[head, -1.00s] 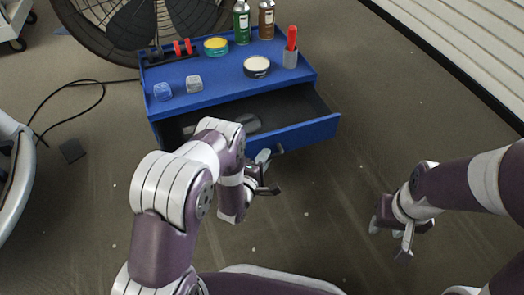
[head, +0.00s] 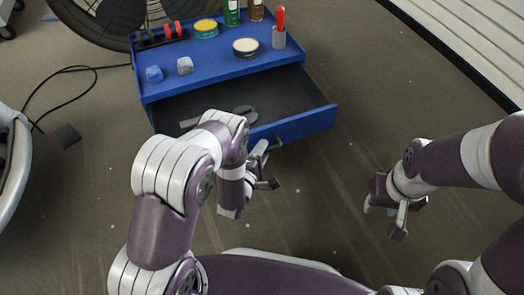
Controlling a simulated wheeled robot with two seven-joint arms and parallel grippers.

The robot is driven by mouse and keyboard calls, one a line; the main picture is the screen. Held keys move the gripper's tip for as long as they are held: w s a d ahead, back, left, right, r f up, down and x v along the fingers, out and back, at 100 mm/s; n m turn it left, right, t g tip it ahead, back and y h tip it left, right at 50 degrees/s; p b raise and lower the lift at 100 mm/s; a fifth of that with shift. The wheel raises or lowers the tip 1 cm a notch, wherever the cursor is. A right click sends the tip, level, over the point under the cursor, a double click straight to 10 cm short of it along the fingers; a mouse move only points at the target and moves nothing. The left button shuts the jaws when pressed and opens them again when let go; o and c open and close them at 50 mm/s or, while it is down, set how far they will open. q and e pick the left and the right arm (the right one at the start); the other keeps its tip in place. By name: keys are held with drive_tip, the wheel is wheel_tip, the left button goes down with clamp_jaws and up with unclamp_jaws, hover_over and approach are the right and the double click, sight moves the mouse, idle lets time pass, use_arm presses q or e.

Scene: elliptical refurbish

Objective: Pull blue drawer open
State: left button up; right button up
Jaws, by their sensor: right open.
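The blue drawer (head: 306,124) is pulled well out of the low blue cabinet (head: 215,75), and its dark interior shows. Its handle (head: 278,144) is on the front face. My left gripper (head: 263,169) is at the drawer front beside the handle, and my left arm hides the left part of the front. Whether its fingers hold or only touch the handle is not clear. My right gripper (head: 397,211) is open and empty above the floor, to the right of the drawer and apart from it.
The floor right of the drawer is clear.

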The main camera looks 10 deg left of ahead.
use_arm(q)
drive_tip(key=shift+s+r+p, duration=0.2)
drive_tip(key=shift+s+p, duration=0.15)
drive_tip(key=p+v, duration=0.5)
drive_tip(key=v, duration=0.7)
drive_tip(key=shift+a+f, duration=0.1)
drive_tip(key=shift+f, duration=0.05)
